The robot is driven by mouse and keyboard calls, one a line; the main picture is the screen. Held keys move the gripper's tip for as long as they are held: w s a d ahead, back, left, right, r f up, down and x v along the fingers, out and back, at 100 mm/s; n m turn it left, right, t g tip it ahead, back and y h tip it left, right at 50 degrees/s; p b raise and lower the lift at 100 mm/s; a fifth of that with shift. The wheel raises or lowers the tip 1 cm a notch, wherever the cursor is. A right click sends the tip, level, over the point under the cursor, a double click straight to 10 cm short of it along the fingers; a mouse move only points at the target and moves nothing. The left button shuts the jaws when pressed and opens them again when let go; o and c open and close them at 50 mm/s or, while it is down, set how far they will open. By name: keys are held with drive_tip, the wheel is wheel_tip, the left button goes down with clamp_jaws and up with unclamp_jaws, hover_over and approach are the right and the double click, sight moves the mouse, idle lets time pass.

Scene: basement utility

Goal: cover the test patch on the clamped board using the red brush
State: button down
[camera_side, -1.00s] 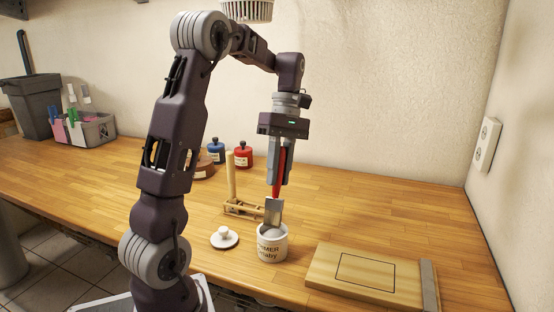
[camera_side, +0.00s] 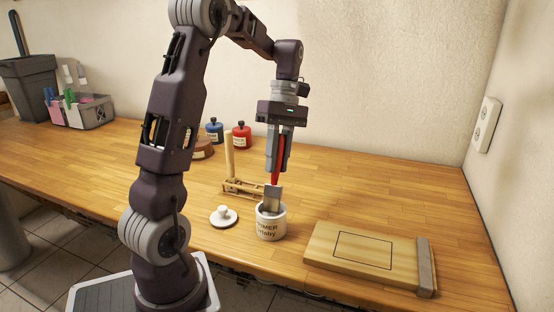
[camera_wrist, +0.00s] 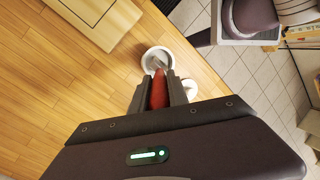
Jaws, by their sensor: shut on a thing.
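My gripper (camera_side: 278,168) is shut on the red brush (camera_side: 276,176), which points straight down with its metal ferrule (camera_side: 272,197) below the fingers. The red handle also shows between the fingers in the wrist view (camera_wrist: 159,92). The brush's lower end is inside the white primer pot (camera_side: 271,228); its bristles are hidden by the pot wall. The clamped board (camera_side: 326,245) lies flat to the right of the pot. Its test patch (camera_side: 363,250) is a dark-outlined rectangle showing bare wood colour. A grey-brown clamp bar (camera_side: 426,266) lies across the board's right end.
The white pot lid (camera_side: 223,216) lies just left of the pot. A wooden rack with an upright post (camera_side: 230,158) stands behind it. Blue (camera_side: 214,132) and red (camera_side: 241,136) bottles stand farther back. The bench between pot and board is clear.

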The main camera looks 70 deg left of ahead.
drive_tip(key=shift+f, duration=0.6)
idle(1.1)
drive_tip(key=shift+r, duration=3.6)
drive_tip(key=w+d+f+m+y, duration=0.2)
drive_tip(key=w+d+f+m, duration=0.2)
drive_tip(key=w+d+m, duration=0.2)
drive_tip(key=w+d+f+m+y, duration=0.3)
drive_tip(key=w+d+m, duration=0.3)
drive_tip(key=d+m, duration=0.5)
drive_tip(key=d, duration=0.4)
drive_tip(key=shift+w+f, duration=0.4)
drive_tip(key=shift+s+a+f+h, duration=0.2)
drive_tip(key=shift+a+h, duration=0.15)
drive_tip(key=shift+a, duration=0.3)
drive_tip(key=shift+s+a+f+h, duration=0.15)
drive_tip(key=shift+a+h, duration=0.2)
drive_tip(key=shift+a, duration=0.3)
